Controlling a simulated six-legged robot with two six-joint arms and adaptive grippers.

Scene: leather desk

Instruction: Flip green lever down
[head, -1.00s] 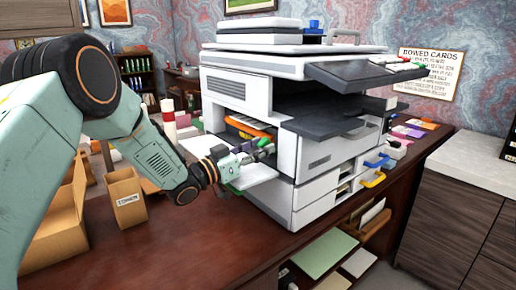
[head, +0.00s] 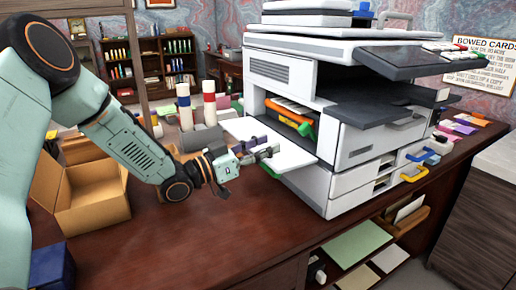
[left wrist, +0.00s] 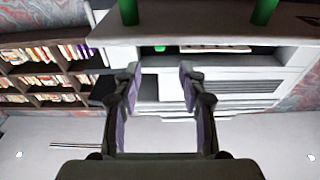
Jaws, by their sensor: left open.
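The white printer (head: 375,150) stands on the desk with its left side open. Inside the opening, a green lever (head: 305,129) shows at the end of an orange part (head: 284,113). My left gripper (head: 268,153) is open and empty, over the white side tray (head: 238,127), to the left of the lever and apart from it. Its two fingers (left wrist: 158,85) are spread in the left wrist view, with nothing between them. A small green spot (left wrist: 160,48) shows beyond them; I cannot tell whether it is the lever. My right gripper is not in view.
Another green piece (head: 270,171) sits under the side tray. Open cardboard boxes (head: 95,200) stand at the left, with red and white cylinders (head: 210,108) behind. The dark desk front (head: 200,245) is clear.

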